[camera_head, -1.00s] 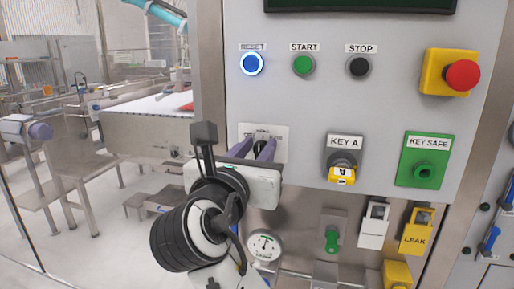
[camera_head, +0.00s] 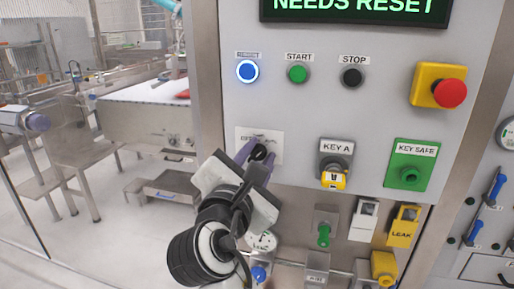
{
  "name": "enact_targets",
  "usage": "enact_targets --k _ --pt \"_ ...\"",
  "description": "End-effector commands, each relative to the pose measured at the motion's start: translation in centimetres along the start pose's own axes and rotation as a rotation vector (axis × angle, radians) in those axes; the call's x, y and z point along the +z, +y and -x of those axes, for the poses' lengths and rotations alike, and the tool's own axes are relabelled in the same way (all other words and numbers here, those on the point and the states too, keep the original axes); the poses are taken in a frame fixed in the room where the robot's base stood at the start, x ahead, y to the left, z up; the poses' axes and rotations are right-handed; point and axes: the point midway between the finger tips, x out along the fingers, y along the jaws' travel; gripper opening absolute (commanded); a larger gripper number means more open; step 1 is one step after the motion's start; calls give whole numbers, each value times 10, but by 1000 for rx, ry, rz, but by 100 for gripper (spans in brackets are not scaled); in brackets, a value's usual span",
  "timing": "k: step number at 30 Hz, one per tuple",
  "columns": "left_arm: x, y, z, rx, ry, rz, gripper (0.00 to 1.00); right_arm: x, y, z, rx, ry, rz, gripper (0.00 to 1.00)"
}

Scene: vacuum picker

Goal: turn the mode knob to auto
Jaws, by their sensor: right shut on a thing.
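The mode knob (camera_head: 259,152) is a black knob on a pale label plate (camera_head: 275,136) low on the left of the grey control panel. My right gripper (camera_head: 257,156) is at the plate, its purple fingers shut on the knob from either side. The gripper body is tilted and hides the plate's lower part. The plate's lettering is too small and covered to read.
Above are a lit blue button (camera_head: 247,71), green START (camera_head: 298,74), black STOP (camera_head: 352,77) and a red emergency button (camera_head: 449,93). A display (camera_head: 353,8) reads NEEDS RESET. KEY A (camera_head: 334,165) and KEY SAFE (camera_head: 411,168) are to the right; valves and tags hang below.

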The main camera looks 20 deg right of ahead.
Motion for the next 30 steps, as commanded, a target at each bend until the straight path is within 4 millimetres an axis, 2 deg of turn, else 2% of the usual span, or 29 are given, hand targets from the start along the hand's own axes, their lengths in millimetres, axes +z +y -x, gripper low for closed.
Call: enact_targets --k 9,23,24,30 --pt "3 -2 3 -4 -10 4 32 0 -2 0 -2 0 -101 4" --pt "4 -2 4 -5 -11 4 32 -1 -2 0 -1 1 -115 4" --pt "4 -2 4 -5 -11 4 32 -1 -2 0 -1 1 -115 30" --pt "3 -3 4 -5 -10 2 32 -1 -2 0 -1 1 -114 31"
